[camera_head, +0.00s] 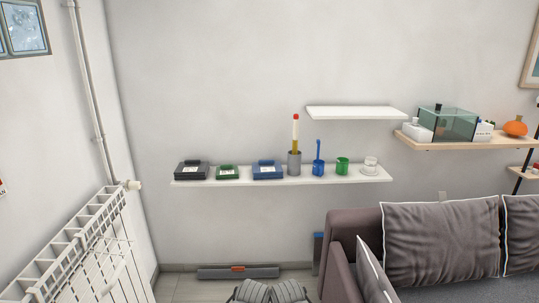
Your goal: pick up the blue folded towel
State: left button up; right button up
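I see no blue folded towel that I can make out in the head view. The nearest blue things are a flat blue case (268,171) with a white label and a blue cup (318,168) with a blue handle standing up from it, both on the long white wall shelf (270,182). Neither of my grippers can be made out in this view.
The shelf also holds a black case (191,171), a green case (227,173), a grey cup (294,165), a green cup (342,166) and a white cup (370,165). A white radiator (85,250) stands left, a sofa (440,245) right.

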aim_at(271, 170)
jog(key=i, duration=1.15)
jog(key=i+l+u, duration=0.1)
jog(key=i, duration=1.1)
